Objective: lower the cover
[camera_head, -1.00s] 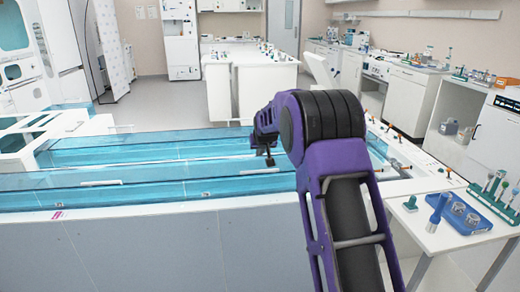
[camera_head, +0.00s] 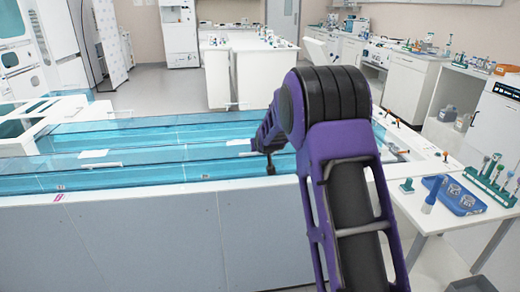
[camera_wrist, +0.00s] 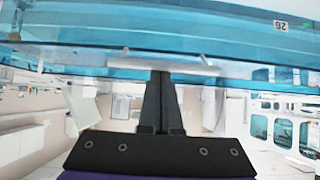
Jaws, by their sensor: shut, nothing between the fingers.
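A long white tube track (camera_head: 130,208) runs across the head view with translucent blue cover panels (camera_head: 150,172) along it. Slim pale handle bars (camera_head: 100,165) show on the panels. I cannot tell for sure how far each panel is tilted. My gripper (camera_head: 270,170) is shut and empty, pointing down at the near panel's right part, partly hidden by my arm. In the wrist view its closed fingertips (camera_wrist: 160,74) overlap the lower edge of a blue panel (camera_wrist: 90,60); contact is unclear. A label reading 26 shows there at upper right.
A side table (camera_head: 420,212) at right holds a blue tray (camera_head: 455,197) and a green rack (camera_head: 490,182) of tubes. Several small orange-tipped parts stand at the track's right end. A white bench (camera_head: 250,80) stands behind, with open floor around it.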

